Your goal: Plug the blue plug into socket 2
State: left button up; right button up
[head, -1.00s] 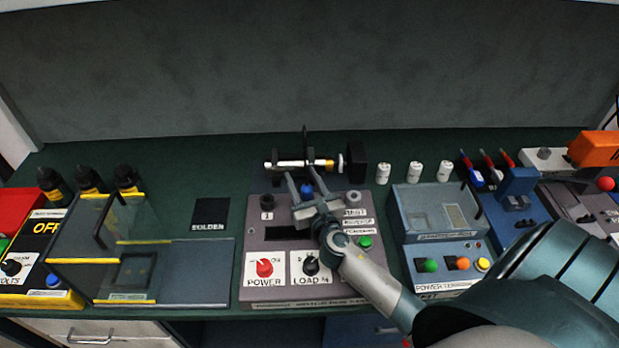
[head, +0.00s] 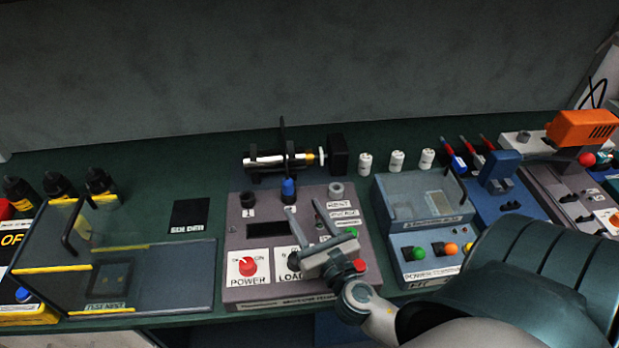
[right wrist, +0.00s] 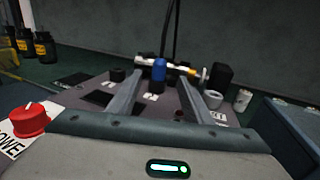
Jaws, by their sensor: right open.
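The blue plug (head: 288,190) stands upright on the grey control panel (head: 232,232), in the middle position of a row. A black socket labelled 1 (head: 247,200) is to its left and a grey round socket (head: 335,189) to its right. The plug's base and the label at its position are too small to read, so how deep it sits cannot be told. My right gripper (head: 303,206) is open and empty, over the panel on the near side of the plug. In the right wrist view the plug (right wrist: 158,70) shows beyond the fingertips, between their lines. My left gripper is not in view.
A dark cylinder on a stand (head: 275,163) lies behind the panel. A clear-lidded blue box (head: 405,245) stands right of the panel, a yellow-edged clear guard (head: 110,247) left. White canisters (head: 397,160) stand at the back. The panel has red and black knobs.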

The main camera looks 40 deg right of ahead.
jog(key=shift+v, duration=1.05)
jog(key=shift+r, duration=0.1)
dwell(0.7)
